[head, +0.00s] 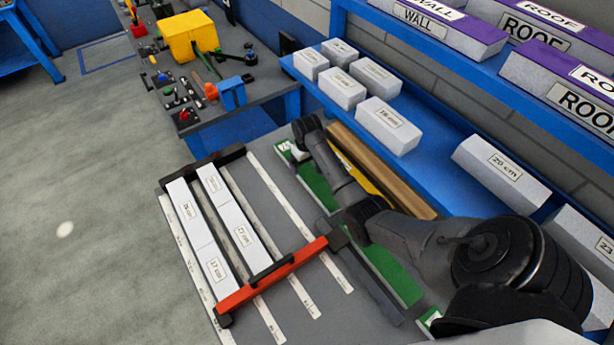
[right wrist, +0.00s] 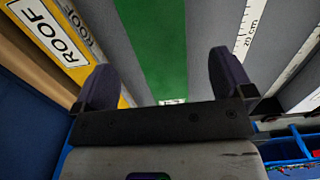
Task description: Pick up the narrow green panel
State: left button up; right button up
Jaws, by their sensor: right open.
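The narrow green panel (head: 397,277) lies along the right side of the grey work table, partly hidden by my right arm. It also shows in the right wrist view (right wrist: 153,45), running between my right fingers, with a small white label at its near end. My right gripper (head: 304,133) is over the far end of the green strip in the head view. In the right wrist view my right gripper (right wrist: 165,75) is open, with one finger on each side of the panel and nothing held. I cannot tell the exact height of the fingers above it. My left gripper is not in view.
A yellow ROOF panel (right wrist: 62,35) and a brown board (head: 400,182) lie beside the green panel. A red-barred frame (head: 275,273) holds white blocks on the table's left. A blue shelf (head: 437,165) carries grey blocks. White rulers (head: 305,228) lie on the table.

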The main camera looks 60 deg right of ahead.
aim_at(307, 172)
jog(key=shift+d+f+b, duration=0.1)
jog(key=shift+f+b, duration=0.75)
jog(key=shift+f, duration=2.35)
jog(key=c, duration=1.1)
jog(key=shift+r, duration=0.1)
